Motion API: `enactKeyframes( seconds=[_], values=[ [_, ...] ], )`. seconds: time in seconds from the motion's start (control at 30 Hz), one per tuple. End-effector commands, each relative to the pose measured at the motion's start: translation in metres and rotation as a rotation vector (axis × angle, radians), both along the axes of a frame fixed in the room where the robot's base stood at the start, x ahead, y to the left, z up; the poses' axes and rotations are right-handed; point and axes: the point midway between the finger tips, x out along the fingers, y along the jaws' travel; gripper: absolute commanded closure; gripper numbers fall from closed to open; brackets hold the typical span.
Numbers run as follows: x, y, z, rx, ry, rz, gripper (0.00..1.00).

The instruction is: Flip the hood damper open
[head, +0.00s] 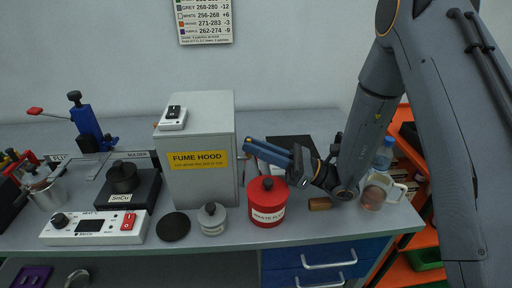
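The grey fume hood (199,180) stands on the bench left of centre, with a yellow "FUME HOOD" label on its front. On its top, near the front left, sits a white box with a black rocker-like part (174,112); I cannot tell if this is the damper or which way it is set. My gripper (249,147) points left, its blue fingers near the hood's right side, above and behind the red container. The fingers overlap in this view, so their opening is unclear. No held object shows.
The red waste container (267,204) stands below my gripper. A grey-lidded jar (212,218), a black disc (174,226) and a white heater unit (95,228) line the front. A mug (376,193) and bottle (384,154) stand right. Space above the hood is clear.

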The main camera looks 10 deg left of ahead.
Motion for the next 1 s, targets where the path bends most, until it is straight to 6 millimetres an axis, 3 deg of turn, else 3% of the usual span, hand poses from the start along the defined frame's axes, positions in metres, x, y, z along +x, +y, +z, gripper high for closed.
enactKeyframes(
  seconds=[0.47, 1.0],
  values=[
    [0.000, 0.000, 0.006, 0.000, -0.001, 0.000, 0.72],
    [0.000, 0.000, 0.081, 0.000, -0.003, -0.001, 0.72]
  ],
)
